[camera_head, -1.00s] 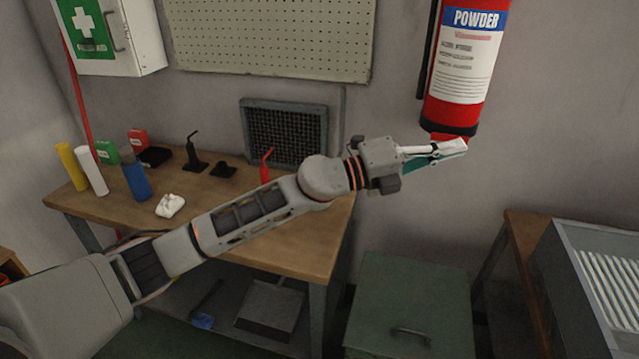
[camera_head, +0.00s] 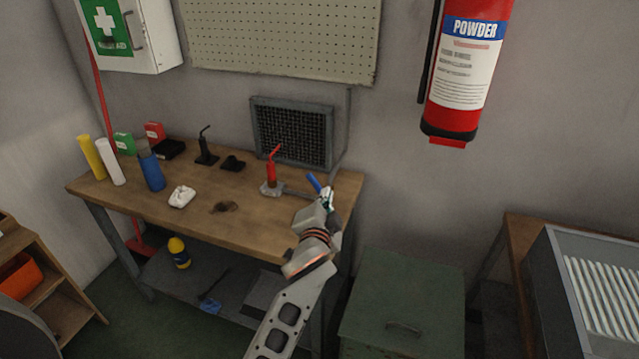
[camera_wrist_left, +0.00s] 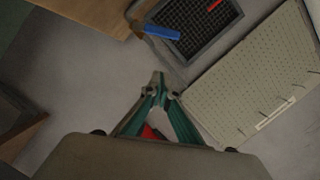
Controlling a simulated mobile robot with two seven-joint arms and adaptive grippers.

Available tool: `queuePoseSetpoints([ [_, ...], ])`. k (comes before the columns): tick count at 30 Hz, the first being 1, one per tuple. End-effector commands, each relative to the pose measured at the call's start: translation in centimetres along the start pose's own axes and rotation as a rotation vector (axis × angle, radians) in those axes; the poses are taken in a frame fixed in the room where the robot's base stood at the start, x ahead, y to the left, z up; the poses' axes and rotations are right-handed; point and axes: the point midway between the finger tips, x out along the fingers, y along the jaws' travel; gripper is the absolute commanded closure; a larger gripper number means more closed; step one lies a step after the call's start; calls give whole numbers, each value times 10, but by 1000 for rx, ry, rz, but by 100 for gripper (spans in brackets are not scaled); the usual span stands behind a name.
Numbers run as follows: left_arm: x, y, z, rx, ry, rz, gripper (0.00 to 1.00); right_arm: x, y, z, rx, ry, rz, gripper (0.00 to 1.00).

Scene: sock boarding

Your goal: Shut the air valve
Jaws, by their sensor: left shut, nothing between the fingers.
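A blue lever (camera_head: 314,183), which looks like the air valve's handle, is at the back right of the workbench, by a grey pipe on the wall. It also shows in the left wrist view as a blue bar (camera_wrist_left: 162,32) in front of the dark grille. My left gripper (camera_head: 327,195) is close to the lever at the bench's right edge. In the left wrist view its teal fingers (camera_wrist_left: 158,78) are shut and empty, with their tips apart from the bar. The valve body is too small to make out. My right gripper is not in view.
A grille (camera_head: 293,132) stands behind. A green cabinet (camera_head: 405,285) is at the right, below a fire extinguisher (camera_head: 468,75).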

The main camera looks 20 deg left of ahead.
Motion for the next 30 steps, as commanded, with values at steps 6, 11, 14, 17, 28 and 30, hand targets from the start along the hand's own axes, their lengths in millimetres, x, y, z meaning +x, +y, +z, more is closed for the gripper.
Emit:
queuePoseSetpoints([
  [6,40,-2,-1,2,2,-3,100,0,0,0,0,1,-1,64],
  [11,72,-2,-2,3,3,-4,100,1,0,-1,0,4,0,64],
  [14,89,-2,-2,2,4,-3,100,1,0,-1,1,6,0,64],
  [17,93,-2,14,5,1,-2,100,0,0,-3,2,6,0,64],
  [28,99,-1,37,1,4,-2,100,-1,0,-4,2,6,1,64],
  [30,99,-1,37,1,4,-2,100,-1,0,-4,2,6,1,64],
])
